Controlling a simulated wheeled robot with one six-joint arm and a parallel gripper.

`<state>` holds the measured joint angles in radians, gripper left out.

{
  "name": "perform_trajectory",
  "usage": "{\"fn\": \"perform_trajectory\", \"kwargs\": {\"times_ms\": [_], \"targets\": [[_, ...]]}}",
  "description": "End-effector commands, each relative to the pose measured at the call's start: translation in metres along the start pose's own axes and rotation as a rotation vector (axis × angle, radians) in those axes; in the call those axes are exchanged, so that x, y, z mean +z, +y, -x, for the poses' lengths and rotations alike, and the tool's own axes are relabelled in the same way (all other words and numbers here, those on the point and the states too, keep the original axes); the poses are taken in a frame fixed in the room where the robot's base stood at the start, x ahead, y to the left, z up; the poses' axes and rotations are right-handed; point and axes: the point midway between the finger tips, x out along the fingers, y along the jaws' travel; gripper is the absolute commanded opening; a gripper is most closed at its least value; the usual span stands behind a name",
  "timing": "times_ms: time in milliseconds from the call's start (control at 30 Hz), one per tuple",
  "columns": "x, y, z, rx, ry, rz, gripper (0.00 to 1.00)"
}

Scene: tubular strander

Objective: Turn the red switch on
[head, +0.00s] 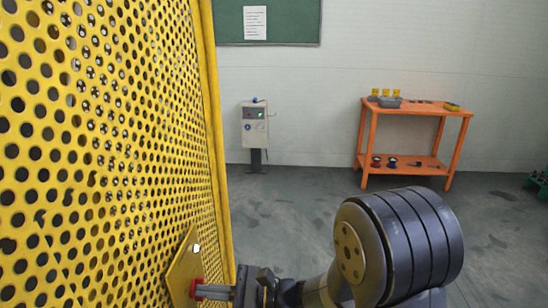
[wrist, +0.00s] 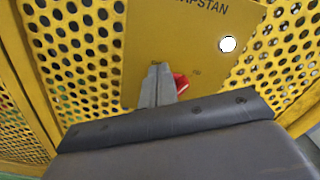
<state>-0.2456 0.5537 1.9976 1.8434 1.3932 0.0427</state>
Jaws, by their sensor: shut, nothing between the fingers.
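The red switch (head: 194,288) sits on a yellow plate (head: 182,268) on the perforated guard at the lower left. In the wrist view the red switch (wrist: 181,83) shows only partly, just right of and behind my fingertips, which hide the rest. My gripper (head: 212,292) is shut, with nothing between its fingers. In the wrist view my gripper (wrist: 159,72) points at the plate and its tips are at or very near the switch. I cannot tell whether they touch it, nor which way the switch is set.
A white round lamp (wrist: 228,44) sits on the plate, above right of the switch, below lettering ending in "APSTAN". The yellow perforated guard (head: 110,130) fills the left side. A grey control post (head: 255,128) and an orange table (head: 415,112) stand by the far wall, with open floor before them.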

Motion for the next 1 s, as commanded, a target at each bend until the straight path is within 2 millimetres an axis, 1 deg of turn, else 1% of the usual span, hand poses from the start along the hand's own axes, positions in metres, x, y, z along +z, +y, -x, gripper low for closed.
{"fn": "perform_trajectory", "kwargs": {"times_ms": [167,467,1000], "targets": [[0.0002,0.0000,-0.0035,0.001,0.000,0.001,0.00],[-0.0001,-0.0001,-0.0032,0.000,0.001,0.001,0.00],[-0.0065,-0.0010,-0.0030,0.000,0.001,0.001,0.00]]}}
